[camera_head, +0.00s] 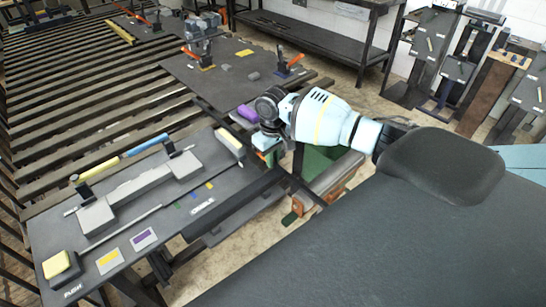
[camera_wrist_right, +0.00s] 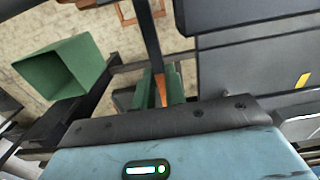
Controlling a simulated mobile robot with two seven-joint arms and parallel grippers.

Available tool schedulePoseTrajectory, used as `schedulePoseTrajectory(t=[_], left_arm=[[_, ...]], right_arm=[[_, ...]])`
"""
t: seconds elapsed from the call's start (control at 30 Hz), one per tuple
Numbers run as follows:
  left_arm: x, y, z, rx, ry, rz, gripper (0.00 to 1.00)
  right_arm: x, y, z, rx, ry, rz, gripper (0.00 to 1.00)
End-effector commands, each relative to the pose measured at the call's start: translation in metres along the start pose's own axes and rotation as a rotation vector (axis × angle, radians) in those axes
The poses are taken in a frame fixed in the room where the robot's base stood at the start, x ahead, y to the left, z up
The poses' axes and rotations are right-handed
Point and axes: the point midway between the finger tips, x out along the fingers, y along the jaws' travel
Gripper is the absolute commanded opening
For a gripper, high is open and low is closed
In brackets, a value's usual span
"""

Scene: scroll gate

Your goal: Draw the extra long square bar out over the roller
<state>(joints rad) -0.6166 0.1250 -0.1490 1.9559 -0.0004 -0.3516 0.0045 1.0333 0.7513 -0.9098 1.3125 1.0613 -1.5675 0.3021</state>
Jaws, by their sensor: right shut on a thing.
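My right gripper (camera_head: 267,150) is at the right end of the near dark table (camera_head: 60,225), its jaws mostly hidden by the wrist in the head view. In the right wrist view the gripper (camera_wrist_right: 160,88) is shut on a long dark square bar (camera_wrist_right: 152,40), with an orange part between the green-sided jaws. The bar runs away from the jaws toward the top of that view. I cannot clearly make out the roller. My left gripper is not in view.
A green open box (camera_wrist_right: 66,66) stands beside the bar in the wrist view. Grey blocks (camera_head: 97,217) and coloured cards (camera_head: 108,261) lie on the near table. A second dark table (camera_head: 190,70) with clamps stands behind. Slatted racks fill the left.

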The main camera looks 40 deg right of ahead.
Motion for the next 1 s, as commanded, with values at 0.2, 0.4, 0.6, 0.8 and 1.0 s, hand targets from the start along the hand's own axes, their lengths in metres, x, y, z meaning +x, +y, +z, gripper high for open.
schedulePoseTrajectory(t=[0.2,0.4,0.6,0.8,1.0], left_arm=[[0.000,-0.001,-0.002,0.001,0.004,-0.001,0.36],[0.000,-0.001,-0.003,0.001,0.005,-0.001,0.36],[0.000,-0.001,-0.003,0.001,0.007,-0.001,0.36],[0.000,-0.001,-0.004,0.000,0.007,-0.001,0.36],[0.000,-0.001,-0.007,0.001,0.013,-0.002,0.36]], right_arm=[[-0.001,0.000,0.000,0.000,0.000,0.000,0.00],[-0.001,0.000,0.000,0.001,0.000,0.000,0.16],[-0.001,0.000,0.000,0.001,0.001,0.000,0.38],[-0.001,0.000,0.000,0.000,0.001,0.000,0.38],[-0.015,0.000,-0.001,0.001,0.005,0.000,0.38]])
